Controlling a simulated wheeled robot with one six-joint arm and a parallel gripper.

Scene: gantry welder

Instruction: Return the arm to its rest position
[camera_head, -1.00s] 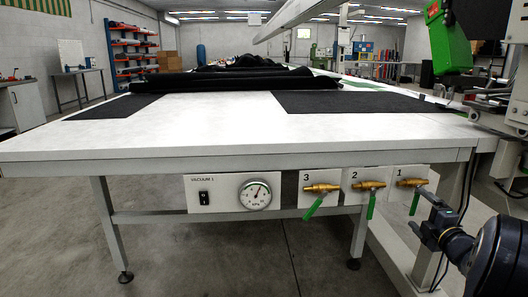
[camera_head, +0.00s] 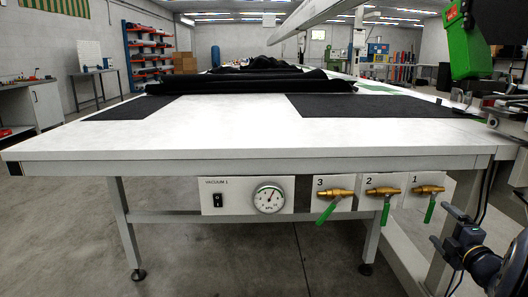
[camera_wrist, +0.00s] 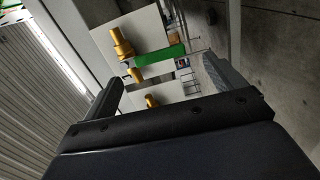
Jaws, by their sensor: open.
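My gripper (camera_head: 440,226) is at the lower right of the head view, open and empty, just below the handle of valve 1 (camera_head: 429,190). In the wrist view the two dark fingers of my gripper (camera_wrist: 165,82) stand wide apart. A brass valve (camera_wrist: 122,42) with a green handle (camera_wrist: 160,54) shows beyond them, with nothing gripped. Part of my arm is cut off by the right edge of the head view. Valve 2 (camera_head: 383,191) and valve 3 (camera_head: 336,192) are to the left; all three green handles hang down, that of valve 3 slanting most.
The white table (camera_head: 240,130) fills the middle, with black fabric (camera_head: 240,82) on top. A vacuum panel with a gauge (camera_head: 269,199) hangs on its front. A green machine head (camera_head: 468,45) stands at the right. The floor in front (camera_head: 215,260) is clear.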

